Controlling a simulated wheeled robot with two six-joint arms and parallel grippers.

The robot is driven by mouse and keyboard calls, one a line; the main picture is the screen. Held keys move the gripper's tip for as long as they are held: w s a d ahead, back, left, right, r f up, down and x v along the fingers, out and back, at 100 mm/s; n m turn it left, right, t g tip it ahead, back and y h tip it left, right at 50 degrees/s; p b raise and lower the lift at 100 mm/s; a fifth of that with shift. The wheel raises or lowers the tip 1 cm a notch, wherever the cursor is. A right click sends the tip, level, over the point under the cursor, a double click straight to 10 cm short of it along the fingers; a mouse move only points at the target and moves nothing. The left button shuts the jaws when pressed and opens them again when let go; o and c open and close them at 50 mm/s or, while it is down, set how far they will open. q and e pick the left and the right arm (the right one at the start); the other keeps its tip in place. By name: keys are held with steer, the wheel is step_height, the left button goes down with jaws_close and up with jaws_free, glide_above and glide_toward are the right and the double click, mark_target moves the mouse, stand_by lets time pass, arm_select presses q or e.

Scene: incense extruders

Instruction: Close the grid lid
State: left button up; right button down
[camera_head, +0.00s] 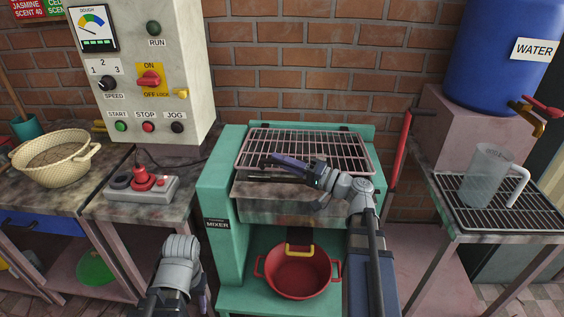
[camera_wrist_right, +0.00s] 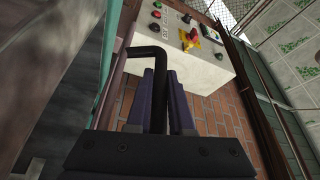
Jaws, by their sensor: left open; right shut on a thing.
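My right gripper (camera_head: 289,162) is at the lid's front. In the right wrist view its purple fingers (camera_wrist_right: 163,100) are shut on a bent black handle (camera_wrist_right: 150,52), which appears to be the lid's. The arm hides part of the lid's front right. My left gripper (camera_head: 204,297) is low, left of the mixer, apart from the lid; its fingers are mostly hidden.
A red pot (camera_head: 297,275) stands on the mixer's lower shelf. The control panel (camera_head: 185,75) and a switch box (camera_head: 120,195) are at left, with a basket (camera_head: 50,165). A rack with a jug (camera_head: 486,175) and a blue water barrel (camera_head: 500,50) are at right.

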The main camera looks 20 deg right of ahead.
steer(key=shift+f, duration=0.15)
steer(key=c, duration=0.8)
jaws_free()
steer(key=shift+s, duration=0.1)
steer(key=shift+b+v, duration=0.55)
steer(key=shift+v, duration=3.3)
steer(key=shift+s+d+f, duration=0.1)
steer(key=b+v, duration=0.1)
steer(key=v, duration=0.7)
steer(key=shift+d+f+b, duration=0.3)
steer(key=shift+b, duration=0.05)
steer(key=shift+s, duration=0.15)
